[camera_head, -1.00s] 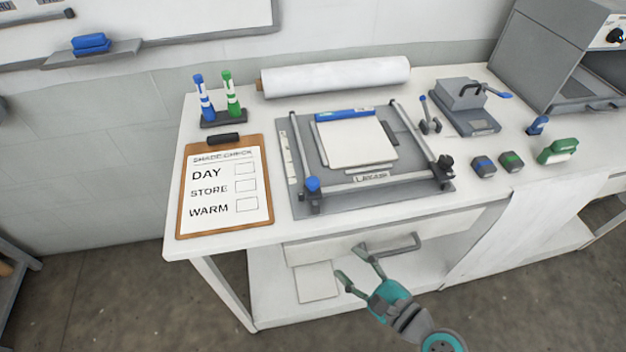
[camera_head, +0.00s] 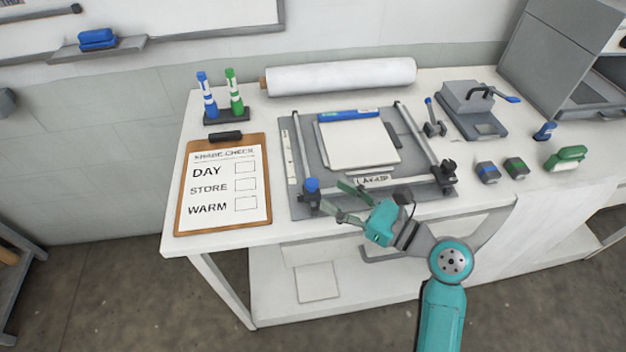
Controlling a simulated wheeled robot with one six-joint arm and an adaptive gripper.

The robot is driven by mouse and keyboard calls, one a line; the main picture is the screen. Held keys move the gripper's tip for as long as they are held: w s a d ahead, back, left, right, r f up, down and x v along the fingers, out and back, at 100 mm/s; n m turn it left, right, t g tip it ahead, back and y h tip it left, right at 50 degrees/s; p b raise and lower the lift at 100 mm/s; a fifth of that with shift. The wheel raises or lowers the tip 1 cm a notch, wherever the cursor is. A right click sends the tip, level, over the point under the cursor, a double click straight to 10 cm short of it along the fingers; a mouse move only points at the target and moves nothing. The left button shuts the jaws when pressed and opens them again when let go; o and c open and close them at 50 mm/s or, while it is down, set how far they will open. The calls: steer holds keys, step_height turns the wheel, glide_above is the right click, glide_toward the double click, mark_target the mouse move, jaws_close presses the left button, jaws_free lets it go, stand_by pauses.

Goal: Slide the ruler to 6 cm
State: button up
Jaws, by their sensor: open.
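The grey board (camera_head: 310,150) lies on the table with a white pad (camera_head: 358,148) on it. A narrow pale strip with small marks (camera_head: 290,158), like a scale, runs along the board's left side; its figures are too small to read. I cannot tell which part is the ruler. My gripper (camera_head: 341,201) is open and empty at the board's front edge, just right of the blue knob, its fingers pointing left.
A clipboard (camera_head: 180,205) lies left of the board, with blue and green markers (camera_head: 208,96) in a stand behind it. A white roll (camera_head: 340,76) lies at the back.

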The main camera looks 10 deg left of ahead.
mark_target(317, 185)
steer(key=x, duration=0.6)
steer(key=shift+w+a, duration=0.2)
steer(key=shift+a, duration=0.2)
steer(key=shift+c, duration=0.3)
jaws_close()
